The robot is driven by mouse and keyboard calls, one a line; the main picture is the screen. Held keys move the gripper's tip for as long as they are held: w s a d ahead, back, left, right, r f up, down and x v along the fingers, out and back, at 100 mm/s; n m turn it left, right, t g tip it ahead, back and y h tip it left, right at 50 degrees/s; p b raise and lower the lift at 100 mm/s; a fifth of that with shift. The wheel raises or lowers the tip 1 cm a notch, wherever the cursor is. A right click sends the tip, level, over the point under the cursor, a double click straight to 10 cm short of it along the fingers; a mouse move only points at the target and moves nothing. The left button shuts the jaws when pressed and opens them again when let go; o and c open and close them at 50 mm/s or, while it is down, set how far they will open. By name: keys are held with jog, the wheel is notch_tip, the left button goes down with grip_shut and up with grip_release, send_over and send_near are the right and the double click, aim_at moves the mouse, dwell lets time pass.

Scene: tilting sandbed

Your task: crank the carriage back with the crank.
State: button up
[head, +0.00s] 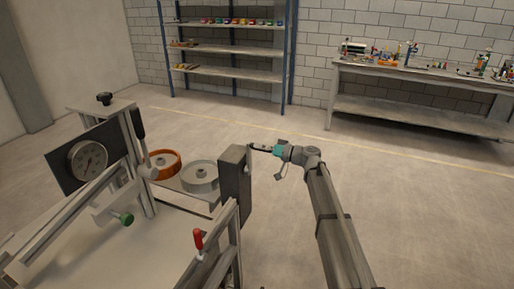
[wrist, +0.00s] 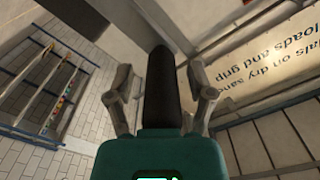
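My gripper (head: 266,149), with a teal body, is at the right side of the dark grey box (head: 235,178) on the sandbed rig in the head view. A dark bar, seemingly the crank's handle, reaches from near that box to my gripper. In the wrist view a black rounded handle (wrist: 160,85) stands between my two grey fingers, with a visible gap on each side. The fingers are open around it; contact does not show. The crank's arm and the carriage cannot be made out clearly.
The rig carries a dial gauge (head: 88,160), a green knob (head: 126,218), a red-handled lever (head: 198,240), an orange wheel (head: 163,163) and a grey wheel (head: 200,176). A shelf rack (head: 228,50) and a workbench (head: 425,72) stand at the back. The floor between is clear.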

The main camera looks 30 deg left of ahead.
dwell(0.3)
jog(key=v, duration=1.2)
dwell(0.5)
jog(key=s+d+f+m+t+h, duration=0.1)
jog(key=s+d+f+m+h, duration=0.3)
jog(key=d, duration=1.4)
jog(key=s+d+f+m+t+h+p, duration=0.1)
jog(key=s+d+f+m+h, duration=0.3)
jog(key=d, duration=1.4)
jog(key=s+d+f+m+t+h+p, duration=0.1)
jog(key=s+d+f+m+h, duration=0.3)
jog(key=d, duration=1.4)
jog(key=s+f+h, duration=0.4)
jog(key=s+h, duration=0.1)
jog(key=shift+f+m+t+h, duration=0.3)
jog(key=shift+m+t, duration=0.1)
jog(key=shift+a, duration=0.1)
jog(key=shift+c, duration=0.3)
